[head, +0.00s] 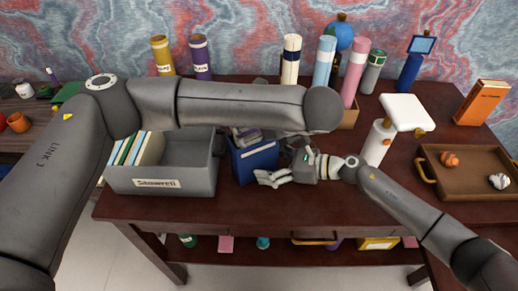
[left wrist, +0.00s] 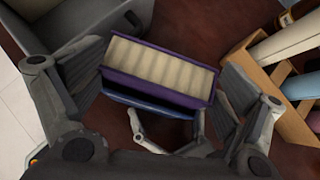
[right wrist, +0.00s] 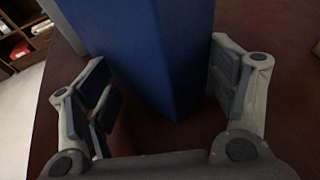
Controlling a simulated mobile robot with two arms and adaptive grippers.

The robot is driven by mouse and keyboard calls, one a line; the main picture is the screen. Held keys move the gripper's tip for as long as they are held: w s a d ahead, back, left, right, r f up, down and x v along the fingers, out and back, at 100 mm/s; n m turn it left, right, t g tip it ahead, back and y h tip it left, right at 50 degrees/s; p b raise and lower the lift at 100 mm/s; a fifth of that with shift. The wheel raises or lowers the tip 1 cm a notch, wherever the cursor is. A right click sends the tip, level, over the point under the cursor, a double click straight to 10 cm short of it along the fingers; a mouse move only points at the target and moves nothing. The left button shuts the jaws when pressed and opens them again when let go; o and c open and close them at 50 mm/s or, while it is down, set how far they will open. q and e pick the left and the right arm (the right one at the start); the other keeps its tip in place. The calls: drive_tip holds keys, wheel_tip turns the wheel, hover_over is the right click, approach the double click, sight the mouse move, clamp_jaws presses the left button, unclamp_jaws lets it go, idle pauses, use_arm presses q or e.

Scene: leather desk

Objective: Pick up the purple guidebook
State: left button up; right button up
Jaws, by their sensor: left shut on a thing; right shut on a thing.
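The purple guidebook (left wrist: 160,75) shows in the left wrist view with its cream page edges facing me, between the fingers of my left gripper (left wrist: 163,84). In the head view only a small purple part (head: 248,134) shows under my left arm, by my left gripper (head: 243,136). A blue book (head: 256,162) stands upright right beside the guidebook, on its near side. It also fills the middle of the right wrist view (right wrist: 160,50). My right gripper (head: 266,178) is shut on the blue book from the front right. The guidebook's lower part is hidden.
A grey bin (head: 190,181) with several books stands just left of the guidebook. Rolls in a wooden holder (left wrist: 284,80) stand behind, right. A white lamp (head: 403,112) and a brown tray (head: 470,188) are farther right. The desk's front edge is close.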

use_arm(q)
drive_tip(key=shift+d+f, duration=0.2)
drive_tip(key=shift+f, duration=0.55)
use_arm(e)
drive_tip(key=shift+s+a+r+g, duration=0.15)
drive_tip(key=shift+s+a+g, duration=0.2)
drive_tip(key=shift+a, duration=0.15)
use_arm(q)
drive_tip(key=r, duration=0.4)
drive_tip(key=shift+w+d+r, duration=0.2)
drive_tip(key=shift+w+d, duration=0.1)
drive_tip(key=shift+w, duration=0.05)
clamp_jaws()
use_arm(e)
drive_tip(key=shift+w+d+f, duration=0.3)
drive_tip(key=shift+d, duration=0.05)
drive_tip(key=c, duration=0.4)
use_arm(q)
drive_tip(key=r, duration=0.5)
drive_tip(key=shift+a, duration=0.4)
use_arm(e)
drive_tip(key=shift+w+a, duration=0.15)
drive_tip(key=shift+w, duration=0.05)
drive_tip(key=shift+c, duration=0.4)
use_arm(q)
drive_tip(key=shift+d+r, duration=0.15)
drive_tip(key=shift+r, duration=0.15)
use_arm(e)
drive_tip(key=shift+c, duration=0.2)
drive_tip(key=shift+w, duration=0.1)
